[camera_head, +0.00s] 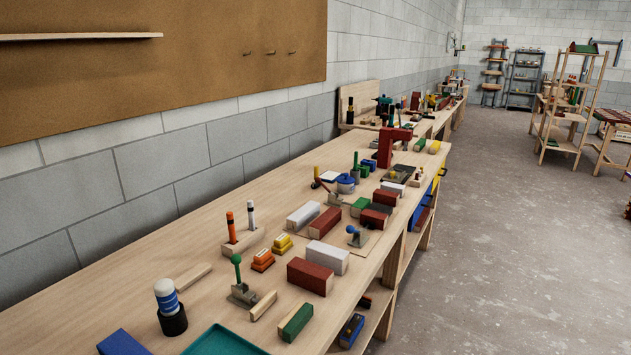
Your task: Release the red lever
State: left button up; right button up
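Neither of my grippers is in view. A small grey lever base (335,199) stands mid-bench, with a thin arm leaning left to a small reddish knob (315,185); this may be the red lever, but it is too small to be sure. Nearer stands an upright lever with a green knob (237,259) on a grey base. A lever with a blue knob (351,229) stands near the bench's right edge. A tall red bench tool (388,146) stands farther back; I cannot tell whether it has a lever.
The long wooden workbench (95,310) runs along the block wall. Red battens (310,276), white battens (328,257) and a green batten (296,322) lie on it. A teal tray (222,343) is at the near edge. The concrete floor (500,250) on the right is clear.

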aim_at(325, 187)
jog(key=u, duration=0.4)
jog(key=l+u, duration=0.45)
jog(key=l, duration=0.2)
jog(key=l+u, duration=0.45)
jog(key=l, duration=0.2)
jog(key=k+l+u, duration=0.2)
jog(key=l+u, duration=0.25)
jog(key=k+l, duration=0.15)
jog(key=l, duration=0.2)
jog(key=k+l, duration=0.1)
jog(key=l, duration=0.25)
jog(key=k+l, duration=0.15)
jog(key=l, duration=0.25)
jog(key=k+l, duration=0.1)
jog(key=l, duration=0.25)
jog(key=k+l+u, duration=0.1)
jog(key=l, duration=0.25)
